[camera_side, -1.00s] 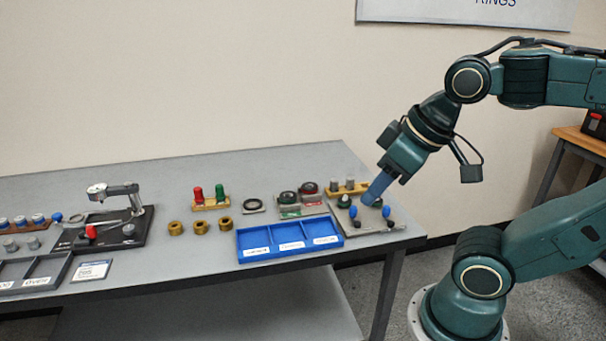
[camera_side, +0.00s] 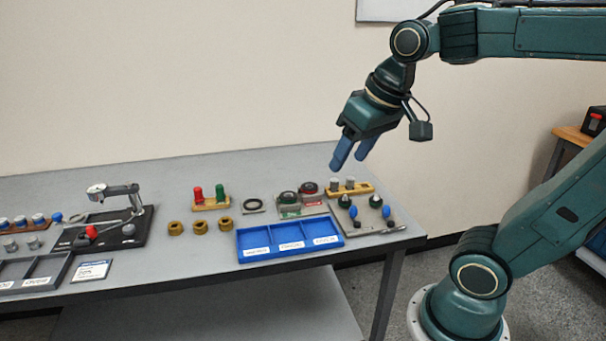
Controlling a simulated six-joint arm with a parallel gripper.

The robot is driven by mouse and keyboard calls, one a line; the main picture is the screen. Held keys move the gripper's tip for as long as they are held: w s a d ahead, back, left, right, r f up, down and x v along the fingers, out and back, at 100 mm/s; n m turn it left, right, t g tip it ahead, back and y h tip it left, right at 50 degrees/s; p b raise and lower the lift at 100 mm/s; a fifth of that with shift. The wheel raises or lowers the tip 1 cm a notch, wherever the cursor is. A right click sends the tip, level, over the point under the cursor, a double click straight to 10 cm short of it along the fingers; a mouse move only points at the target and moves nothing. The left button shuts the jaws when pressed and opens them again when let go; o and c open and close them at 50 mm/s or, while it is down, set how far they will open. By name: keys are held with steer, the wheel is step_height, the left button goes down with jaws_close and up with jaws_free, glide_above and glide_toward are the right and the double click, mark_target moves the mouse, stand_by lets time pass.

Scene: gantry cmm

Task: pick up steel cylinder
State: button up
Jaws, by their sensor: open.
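Two steel cylinders, the left one (camera_side: 334,184) and the right one (camera_side: 350,183), stand upright in a tan wooden block (camera_side: 364,189) at the back right of the table. My gripper (camera_side: 348,163) is open, its two blue fingers pointing down and slightly left. In the picture its fingertips are just above the two cylinders, apart from them. The exact depth between fingers and cylinders is hard to tell. Nothing is between the fingers.
A grey plate with knobs (camera_side: 378,229) lies right of the blue tray (camera_side: 290,251). Round gauges (camera_side: 288,198) stand left of the block. Red (camera_side: 198,194) and green (camera_side: 220,192) plugs stand farther left. Brass rings (camera_side: 200,227) lie in front of them.

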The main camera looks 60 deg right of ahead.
steer(key=w+d+m+g, duration=0.1)
steer(key=w+d+m, duration=0.3)
steer(key=w+d, duration=0.3)
steer(key=m+g, duration=0.4)
steer(key=m, duration=0.7)
glide_above(334, 180)
step_height(334, 180, down, 15)
steer(key=shift+r+y, duration=0.2)
steer(key=shift+y, duration=0.1)
step_height(334, 180, down, 8)
steer(key=shift+f, duration=0.25)
steer(key=shift+f, duration=0.15)
